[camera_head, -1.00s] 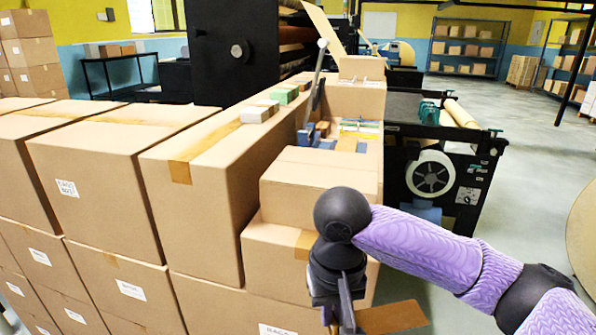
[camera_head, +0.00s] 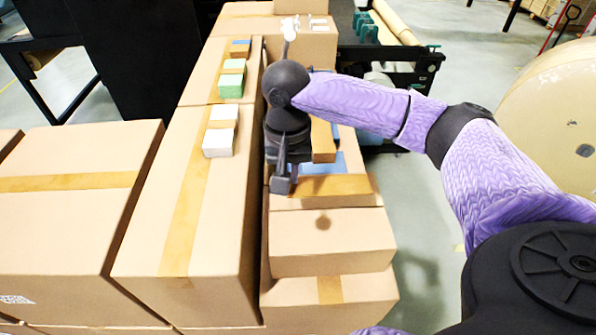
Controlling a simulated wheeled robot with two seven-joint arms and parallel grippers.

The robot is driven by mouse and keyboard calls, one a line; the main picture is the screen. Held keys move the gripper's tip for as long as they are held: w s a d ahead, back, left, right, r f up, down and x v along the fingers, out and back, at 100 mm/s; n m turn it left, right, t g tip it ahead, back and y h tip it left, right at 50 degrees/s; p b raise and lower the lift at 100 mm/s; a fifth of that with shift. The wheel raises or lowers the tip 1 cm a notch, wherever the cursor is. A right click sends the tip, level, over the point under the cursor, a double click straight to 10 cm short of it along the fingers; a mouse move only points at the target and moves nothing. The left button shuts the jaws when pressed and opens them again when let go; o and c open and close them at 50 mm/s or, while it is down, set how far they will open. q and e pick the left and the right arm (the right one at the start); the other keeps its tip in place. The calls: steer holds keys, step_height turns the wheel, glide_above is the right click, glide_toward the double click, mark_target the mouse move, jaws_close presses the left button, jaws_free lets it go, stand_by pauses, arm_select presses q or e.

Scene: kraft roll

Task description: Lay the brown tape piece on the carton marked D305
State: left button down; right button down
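The brown tape piece (camera_head: 335,186) is a flat strip sticking out to the right from my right gripper (camera_head: 283,180). The gripper points down and appears shut on the strip's left end. The strip is above the small carton (camera_head: 332,240) in the front middle; a small round shadow lies on that carton. Whether the strip touches anything below is hard to tell. No label reading D305 is legible from here; the only label in sight, on the left carton (camera_head: 70,225), is cut off and unreadable. My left gripper is not in view.
A long tall carton (camera_head: 190,200) stands left of my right gripper, with white boxes (camera_head: 220,140) and green boxes (camera_head: 231,82) on top. A brown block (camera_head: 322,140) and blue items lie just behind the strip. A large kraft roll (camera_head: 550,120) stands at the right; floor is open between.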

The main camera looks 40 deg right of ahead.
mark_target(295, 187)
steer(key=f, duration=0.1)
steer(key=s+f, duration=0.1)
steer(key=f, duration=0.1)
steer(key=shift+d+f, duration=0.2)
steer(key=f, duration=0.2)
steer(key=shift+w+a+f, duration=0.1)
steer(key=shift+w+f, duration=0.2)
steer(key=shift+f, duration=0.05)
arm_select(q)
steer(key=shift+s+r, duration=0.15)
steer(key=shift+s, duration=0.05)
arm_select(e)
steer(key=shift+s, duration=0.1)
steer(key=shift+f, duration=0.15)
steer(key=c, duration=0.7)
jaws_free()
steer(key=shift+c, duration=0.2)
